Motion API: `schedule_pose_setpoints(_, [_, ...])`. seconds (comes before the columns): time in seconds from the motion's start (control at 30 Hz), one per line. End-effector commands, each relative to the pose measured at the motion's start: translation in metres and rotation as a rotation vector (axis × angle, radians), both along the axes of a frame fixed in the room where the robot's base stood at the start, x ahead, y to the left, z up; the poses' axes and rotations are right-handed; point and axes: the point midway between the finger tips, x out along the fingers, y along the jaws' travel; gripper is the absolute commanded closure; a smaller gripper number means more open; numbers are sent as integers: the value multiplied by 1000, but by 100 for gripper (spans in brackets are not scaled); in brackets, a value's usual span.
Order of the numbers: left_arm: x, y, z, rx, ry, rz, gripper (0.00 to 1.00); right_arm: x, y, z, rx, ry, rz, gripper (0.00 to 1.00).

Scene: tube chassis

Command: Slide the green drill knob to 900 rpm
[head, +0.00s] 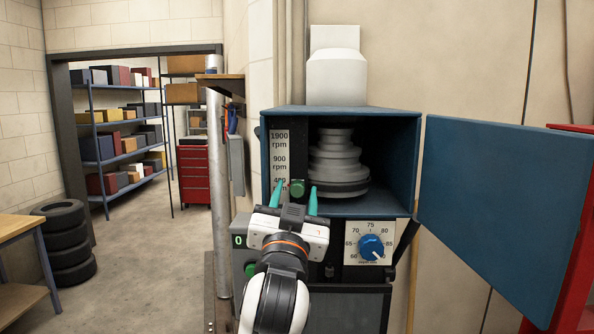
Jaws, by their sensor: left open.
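The green drill knob (298,187) sits low on the dark strip beside the rpm scale (280,158), level with the lowest label, which is partly covered and starts with a 4. The 900 rpm label is above it, and 1900 rpm is at the top. My left gripper (296,194) is open, its teal fingers pointing up on either side of the knob. I cannot tell whether either finger touches it. My right gripper is not in view.
The blue drill housing (345,111) stands open, with grey stepped pulleys (335,160) inside. Its blue door (500,205) swings out to the right. A blue dial (371,247) is below. A grey post (219,190) stands to the left. Shelves and stacked tyres are farther left.

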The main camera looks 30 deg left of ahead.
Motion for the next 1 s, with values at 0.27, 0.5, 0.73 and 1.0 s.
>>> schedule_pose_setpoints(0.27, [20,10,9,0,1,1,55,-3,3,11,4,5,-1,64])
schedule_pose_setpoints(0.5, [20,10,9,0,0,0,55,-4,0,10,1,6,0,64])
schedule_pose_setpoints(0.73, [20,10,9,0,0,0,88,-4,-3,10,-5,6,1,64])
schedule_pose_setpoints(1.0, [20,10,11,0,-1,-1,100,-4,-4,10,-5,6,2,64])
